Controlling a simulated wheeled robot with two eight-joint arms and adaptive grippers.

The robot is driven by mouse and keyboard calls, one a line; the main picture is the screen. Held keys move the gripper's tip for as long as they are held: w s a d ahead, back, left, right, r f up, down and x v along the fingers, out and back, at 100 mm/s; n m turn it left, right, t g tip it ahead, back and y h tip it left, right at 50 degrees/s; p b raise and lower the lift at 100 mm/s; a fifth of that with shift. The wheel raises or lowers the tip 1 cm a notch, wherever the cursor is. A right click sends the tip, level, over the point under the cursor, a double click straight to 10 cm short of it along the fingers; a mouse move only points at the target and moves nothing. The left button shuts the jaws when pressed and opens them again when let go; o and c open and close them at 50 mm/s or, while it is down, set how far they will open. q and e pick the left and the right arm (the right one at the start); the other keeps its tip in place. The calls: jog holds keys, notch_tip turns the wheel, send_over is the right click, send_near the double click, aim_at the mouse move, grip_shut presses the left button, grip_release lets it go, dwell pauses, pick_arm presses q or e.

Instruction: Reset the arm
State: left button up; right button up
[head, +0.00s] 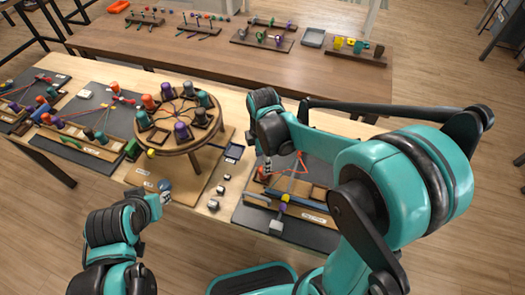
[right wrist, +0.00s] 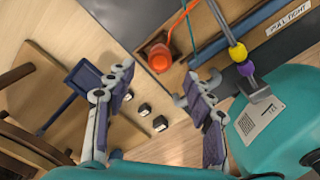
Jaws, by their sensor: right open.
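My right gripper (right wrist: 160,74) is open, with nothing between its fingers in the right wrist view. It hangs over the table beside the orange bobbin (right wrist: 159,58) with its orange cord, apart from or touching it I cannot tell. In the head view my right arm reaches in from the right and covers part of the right-hand board (head: 246,214). My left arm comes in from the lower left, and its gripper (head: 163,190) is near the front of the round braiding stand (head: 182,144). Its fingers are too small to read.
The round stand carries several coloured bobbins. Dark boards with cords (head: 98,118) lie to its left. A second table (head: 215,62) with racks stands behind.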

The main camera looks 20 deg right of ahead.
notch_tip(320, 180, up, 5)
jog(key=s+d+r+m+t, duration=0.2)
jog(key=s+m, duration=0.3)
jog(key=m, duration=0.4)
jog(key=s+d+r+m+t, duration=0.1)
jog(key=s+d+m+t, duration=0.2)
jog(key=m, duration=0.6)
jog(key=shift+s+r+m+t, duration=0.3)
jog(key=shift+s+r+t, duration=0.1)
jog(key=shift+s+t, duration=0.7)
